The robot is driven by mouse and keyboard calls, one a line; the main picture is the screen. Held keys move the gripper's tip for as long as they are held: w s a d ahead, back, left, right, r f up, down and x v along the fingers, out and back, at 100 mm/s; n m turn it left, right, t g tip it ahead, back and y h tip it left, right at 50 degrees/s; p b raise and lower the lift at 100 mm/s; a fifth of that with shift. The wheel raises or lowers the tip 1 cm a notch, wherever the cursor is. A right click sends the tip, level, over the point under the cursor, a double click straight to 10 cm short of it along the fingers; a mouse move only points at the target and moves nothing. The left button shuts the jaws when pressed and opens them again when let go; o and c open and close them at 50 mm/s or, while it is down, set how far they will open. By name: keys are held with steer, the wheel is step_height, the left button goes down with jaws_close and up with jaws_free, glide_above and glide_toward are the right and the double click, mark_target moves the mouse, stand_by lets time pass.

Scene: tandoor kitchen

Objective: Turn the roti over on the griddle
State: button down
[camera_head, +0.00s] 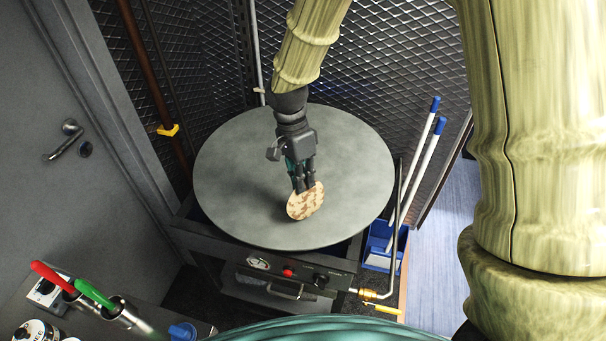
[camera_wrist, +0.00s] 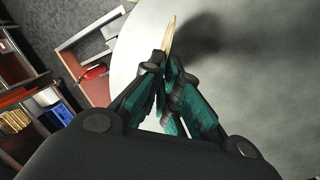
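The roti (camera_head: 306,204) is a round tan disc with brown spots, over the front part of the round grey griddle (camera_head: 235,170). My gripper (camera_head: 304,187) comes down from above, with its fingertips at the roti's upper edge. In the wrist view the fingers (camera_wrist: 168,62) are close together and the roti (camera_wrist: 170,36) shows edge-on as a thin strip between the tips. The roti is tilted up off flat. Whether its lower edge touches the griddle I cannot tell.
A control panel (camera_head: 290,277) with a red knob is below the griddle's front edge. White rods with blue ends (camera_head: 420,160) stand in a blue bin (camera_head: 380,245) at right. Red and green handled tools (camera_head: 93,293) stand at lower left. The rest of the griddle is bare.

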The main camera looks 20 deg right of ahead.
steer(key=shift+w+f, duration=0.25)
steer(key=shift+f, duration=0.25)
steer(key=c, duration=2.1)
jaws_free()
steer(key=shift+s+r, duration=0.1)
steer(key=o, duration=0.4)
steer(key=shift+o, duration=0.7)
steer(key=shift+w, duration=0.2)
steer(key=shift+s, duration=0.1)
steer(key=p+v, duration=0.6)
steer(key=v, duration=0.1)
